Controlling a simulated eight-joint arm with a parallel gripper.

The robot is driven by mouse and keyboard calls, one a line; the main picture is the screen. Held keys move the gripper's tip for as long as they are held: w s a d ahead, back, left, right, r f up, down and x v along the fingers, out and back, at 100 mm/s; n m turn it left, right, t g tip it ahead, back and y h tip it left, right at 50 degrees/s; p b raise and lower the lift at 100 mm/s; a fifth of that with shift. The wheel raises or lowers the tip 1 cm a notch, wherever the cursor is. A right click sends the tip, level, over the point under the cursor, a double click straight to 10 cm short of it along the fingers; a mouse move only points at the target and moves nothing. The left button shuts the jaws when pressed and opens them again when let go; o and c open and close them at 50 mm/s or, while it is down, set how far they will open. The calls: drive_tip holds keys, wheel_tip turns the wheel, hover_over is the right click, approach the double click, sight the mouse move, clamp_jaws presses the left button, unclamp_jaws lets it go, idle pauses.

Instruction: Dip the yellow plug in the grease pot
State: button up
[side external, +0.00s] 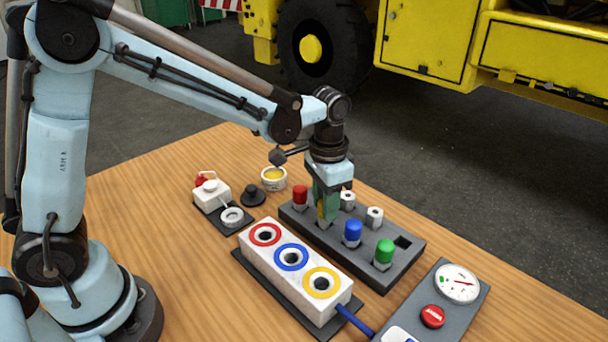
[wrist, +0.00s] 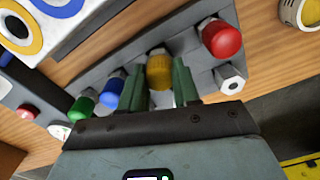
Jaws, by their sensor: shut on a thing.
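My gripper (wrist: 165,88) is shut on the yellow plug (wrist: 159,70), with one green finger on each side of it. In the side external view my gripper (side external: 325,215) points down over the dark plug rack (side external: 403,265), between the red plug and the blue plug. The yellow plug is mostly hidden behind the fingers there. I cannot tell whether it still sits in the rack. The grease pot (side external: 274,178), a small white cup with yellow grease, stands on the table to the left of and behind the gripper. Its edge also shows in the wrist view (wrist: 306,14).
The rack also holds a red plug (side external: 300,196), a blue plug (side external: 352,233) and a green plug (side external: 384,252). A white block (side external: 265,262) with three ringed holes stands in front. A black knob (side external: 253,195) stands near the pot. A gauge panel (side external: 447,300) lies at right.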

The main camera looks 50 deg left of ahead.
drive_tip(key=shift+r, duration=2.95)
drive_tip(key=shift+r, duration=0.55)
wheel_tip(320, 180, up, 6)
drive_tip(key=w+a+n, duration=0.2)
drive_tip(key=a+n, duration=0.1)
drive_tip(key=a, duration=0.7)
drive_tip(key=w+a+n, duration=0.2)
drive_tip(key=a+n, duration=0.1)
drive_tip(key=a, duration=0.7)
wheel_tip(320, 180, down, 10)
drive_tip(key=shift+s+r, duration=0.25)
drive_tip(key=shift+f, duration=1.7)
drive_tip(key=shift+r, duration=0.1)
